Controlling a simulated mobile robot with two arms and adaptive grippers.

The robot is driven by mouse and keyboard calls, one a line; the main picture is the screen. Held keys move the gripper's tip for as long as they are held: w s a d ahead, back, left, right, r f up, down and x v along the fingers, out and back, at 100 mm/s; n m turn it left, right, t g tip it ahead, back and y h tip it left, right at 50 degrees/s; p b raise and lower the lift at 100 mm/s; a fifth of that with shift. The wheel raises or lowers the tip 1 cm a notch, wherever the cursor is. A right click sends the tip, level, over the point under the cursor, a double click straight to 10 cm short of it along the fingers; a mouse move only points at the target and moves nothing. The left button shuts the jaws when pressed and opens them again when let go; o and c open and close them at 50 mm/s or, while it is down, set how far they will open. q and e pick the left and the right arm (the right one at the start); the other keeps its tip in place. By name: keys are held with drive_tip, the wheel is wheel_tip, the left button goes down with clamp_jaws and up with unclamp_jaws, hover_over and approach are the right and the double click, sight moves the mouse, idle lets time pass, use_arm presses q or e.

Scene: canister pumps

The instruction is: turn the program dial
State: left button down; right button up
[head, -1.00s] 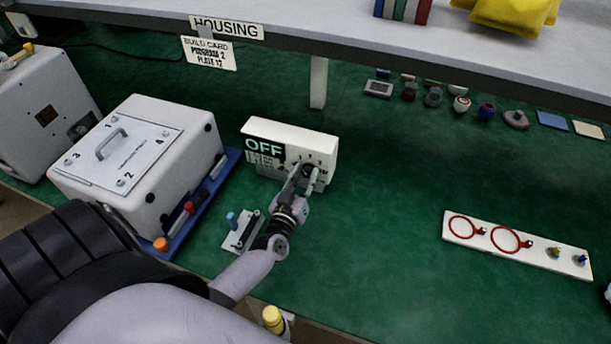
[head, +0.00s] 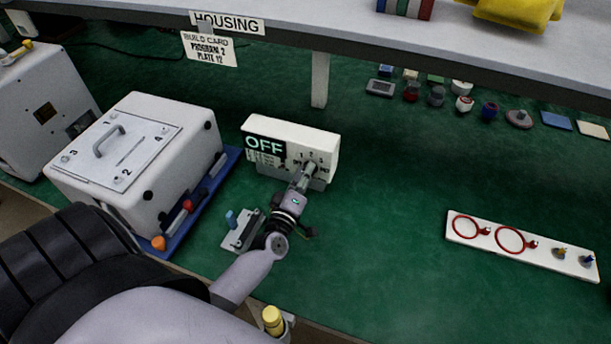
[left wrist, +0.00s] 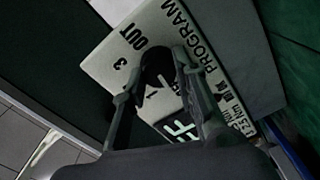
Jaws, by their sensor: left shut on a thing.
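The white control box (head: 318,147) stands on the green bench and its display (head: 265,147) reads OFF. My left gripper (head: 309,169) is at the right part of its front face. In the left wrist view the program dial (left wrist: 157,66) is a round black knob with a pale pointer line, beside the printed words PROGRAM and OUT and a 3. The fingers of my left gripper (left wrist: 153,76) are shut on the dial, one on each side. In the head view the gripper hides the dial. The exact pointer setting cannot be told. My right gripper is not in view.
The build card (head: 208,49) on the shelf edge reads PROGRAM 2, PLATE 12. A white housing (head: 140,150) on a blue tray stands left of the box. A small plate with pegs (head: 243,231) lies near my left wrist.

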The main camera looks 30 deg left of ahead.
use_arm(q)
drive_tip(key=shift+f+n, duration=0.1)
drive_tip(key=shift+n, duration=0.8)
drive_tip(key=c, duration=1.3)
unclamp_jaws()
drive_tip(key=v, duration=1.2)
